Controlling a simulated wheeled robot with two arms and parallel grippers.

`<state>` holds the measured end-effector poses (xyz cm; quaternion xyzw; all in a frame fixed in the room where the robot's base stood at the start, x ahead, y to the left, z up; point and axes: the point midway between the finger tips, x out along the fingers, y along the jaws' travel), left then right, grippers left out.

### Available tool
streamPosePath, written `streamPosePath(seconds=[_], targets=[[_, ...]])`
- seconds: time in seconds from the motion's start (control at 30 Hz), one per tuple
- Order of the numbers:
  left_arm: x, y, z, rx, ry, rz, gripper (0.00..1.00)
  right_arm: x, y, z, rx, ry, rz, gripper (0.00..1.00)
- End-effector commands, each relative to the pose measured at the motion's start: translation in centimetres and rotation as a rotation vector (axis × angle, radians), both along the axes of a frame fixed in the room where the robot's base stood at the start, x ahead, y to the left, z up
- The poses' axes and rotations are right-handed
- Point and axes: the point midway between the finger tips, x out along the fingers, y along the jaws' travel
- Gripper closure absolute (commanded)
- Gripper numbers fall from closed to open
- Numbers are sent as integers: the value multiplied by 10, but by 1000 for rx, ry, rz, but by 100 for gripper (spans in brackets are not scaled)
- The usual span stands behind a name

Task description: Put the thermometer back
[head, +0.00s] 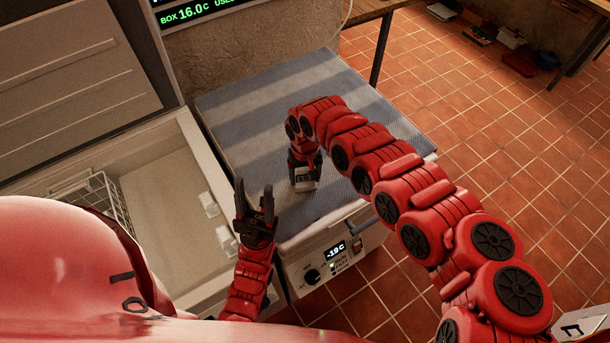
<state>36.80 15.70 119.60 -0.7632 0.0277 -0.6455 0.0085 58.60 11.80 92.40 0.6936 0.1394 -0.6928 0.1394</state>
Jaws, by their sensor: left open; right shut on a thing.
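My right gripper (304,172) points down over the striped top of the freezer unit, near its front middle. It is shut on a small pale block with a dark face, which looks like the thermometer (304,186). The block is at or just above the surface; I cannot tell if it touches. The fingers hide part of it. My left gripper (255,204) is open and empty, its two dark fingers pointing up in the picture. It is left of the thermometer, by the right wall of the open chest.
The open chest (180,215) at left has a wire basket (85,200) and small white pieces inside. Its lid (75,75) stands raised. The striped blue-grey top (235,105) is mostly clear. A control panel (332,258) reads about -19 C. Tiled floor lies right.

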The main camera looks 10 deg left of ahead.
Motion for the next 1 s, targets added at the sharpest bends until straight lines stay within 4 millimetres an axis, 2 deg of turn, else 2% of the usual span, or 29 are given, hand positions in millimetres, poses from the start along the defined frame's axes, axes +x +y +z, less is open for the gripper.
streamPosePath(seconds=[0.3,0.33,0.47,0.77,0.87,1.0], targets=[[0,0,-6,0,0,0,50,0,0,-7,0,0,0,92],[0,0,-5,0,0,0,50,0,0,-7,0,0,0,22],[0,0,-5,0,0,0,50,0,0,-6,0,0,0,0],[0,0,-6,0,0,0,50,1,0,-3,0,-1,0,0],[0,0,-9,0,0,0,50,2,0,7,1,-3,-2,0],[0,0,-19,0,0,0,50,3,-1,34,1,-7,-1,0]])
